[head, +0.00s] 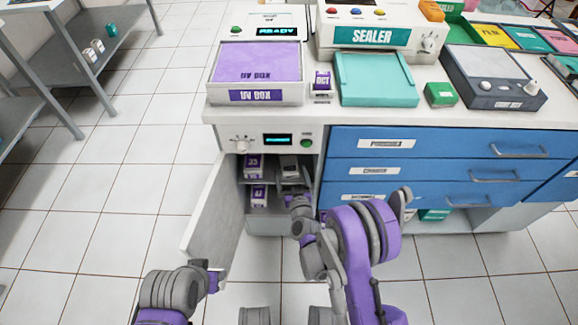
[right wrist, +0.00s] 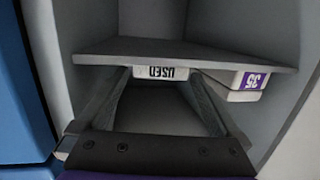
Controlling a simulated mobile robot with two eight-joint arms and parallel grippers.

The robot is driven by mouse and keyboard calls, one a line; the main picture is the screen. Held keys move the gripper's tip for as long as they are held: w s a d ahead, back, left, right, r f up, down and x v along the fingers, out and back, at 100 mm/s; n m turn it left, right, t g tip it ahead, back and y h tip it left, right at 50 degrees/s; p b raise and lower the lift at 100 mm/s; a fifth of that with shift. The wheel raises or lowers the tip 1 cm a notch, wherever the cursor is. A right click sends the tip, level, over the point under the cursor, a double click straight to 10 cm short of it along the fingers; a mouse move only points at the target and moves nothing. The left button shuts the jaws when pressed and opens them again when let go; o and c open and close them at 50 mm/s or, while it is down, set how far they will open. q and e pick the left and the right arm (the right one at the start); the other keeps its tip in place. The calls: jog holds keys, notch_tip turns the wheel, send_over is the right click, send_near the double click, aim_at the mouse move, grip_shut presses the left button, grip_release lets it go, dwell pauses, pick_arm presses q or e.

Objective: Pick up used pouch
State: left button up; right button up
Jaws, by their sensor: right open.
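The used pouch (right wrist: 162,73), a pale item with a USED label, appears upside down in the right wrist view, against the shelf. In the head view it is at the right of the open cabinet's upper shelf (head: 289,165), partly hidden by my arm. My right gripper (head: 292,190) reaches into the cabinet. In the right wrist view its open fingers (right wrist: 160,88) point toward the pouch, one on each side of its label; I cannot tell whether they touch it. My left gripper (head: 213,275) is outside, left of the cabinet; its jaw state is unclear.
A box marked 35 (head: 253,167) stands beside the pouch, and it also shows in the right wrist view (right wrist: 248,81). Another box (head: 258,196) is below. The open door (head: 212,205) bounds the left side; blue drawers (head: 440,142) are right.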

aim_at(290, 168)
jog(key=x, duration=0.3)
jog(key=shift+w+b, duration=0.15)
jog(key=shift+b, duration=0.15)
jog(key=shift+c, duration=0.3)
jog(key=c, duration=1.1)
